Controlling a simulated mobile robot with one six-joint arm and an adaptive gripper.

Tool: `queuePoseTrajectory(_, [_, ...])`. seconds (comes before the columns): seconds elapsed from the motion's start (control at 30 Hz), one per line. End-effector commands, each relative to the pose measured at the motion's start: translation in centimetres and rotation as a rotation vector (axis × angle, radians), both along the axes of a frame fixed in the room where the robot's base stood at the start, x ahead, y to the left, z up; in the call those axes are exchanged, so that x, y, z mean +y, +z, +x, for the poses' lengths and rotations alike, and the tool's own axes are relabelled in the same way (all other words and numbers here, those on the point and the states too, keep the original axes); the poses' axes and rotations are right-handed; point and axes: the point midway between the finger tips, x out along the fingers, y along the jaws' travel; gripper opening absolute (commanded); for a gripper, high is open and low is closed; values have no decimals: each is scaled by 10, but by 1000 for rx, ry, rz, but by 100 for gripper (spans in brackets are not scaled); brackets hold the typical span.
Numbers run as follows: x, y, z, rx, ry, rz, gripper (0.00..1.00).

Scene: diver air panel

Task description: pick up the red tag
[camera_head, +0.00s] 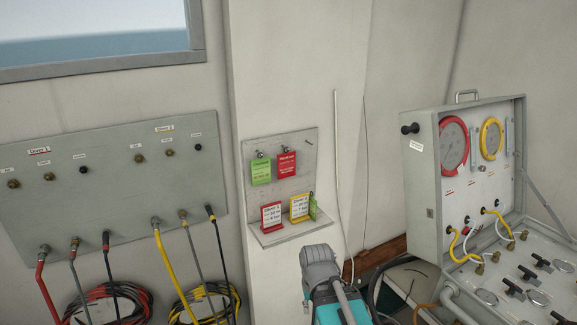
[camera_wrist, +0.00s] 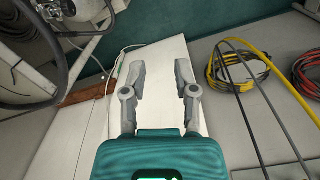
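The red tag is not visible in the wrist view. My arm rises at the bottom middle of the head view, below and right of the shelf; the fingertips are not clear there.
A hose panel (camera_head: 110,165) with coiled red and yellow hoses is at the left. An open gauge case (camera_head: 428,180) stands at the right. A thin white line (camera_head: 338,170) runs down the wall right of the tag board (camera_head: 300,180). The space before the board looks clear.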

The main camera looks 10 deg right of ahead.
Motion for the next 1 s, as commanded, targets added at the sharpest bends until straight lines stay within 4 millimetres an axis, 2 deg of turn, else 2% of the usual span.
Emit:
queuePoseTrajectory(0.17, [0, 3, 4, -4, 17, -9, 38])
queuePoseTrajectory(0.37, [2, 20, 28, -27, 124, -69, 38])
queuePoseTrajectory(0.47, [1, 35, 49, -46, 221, -126, 38])
queuePoseTrajectory(0.67, [-2, 76, 104, -74, 487, -290, 38])
queuePoseTrajectory(1.0, [10, 159, 205, -48, 993, -622, 38])
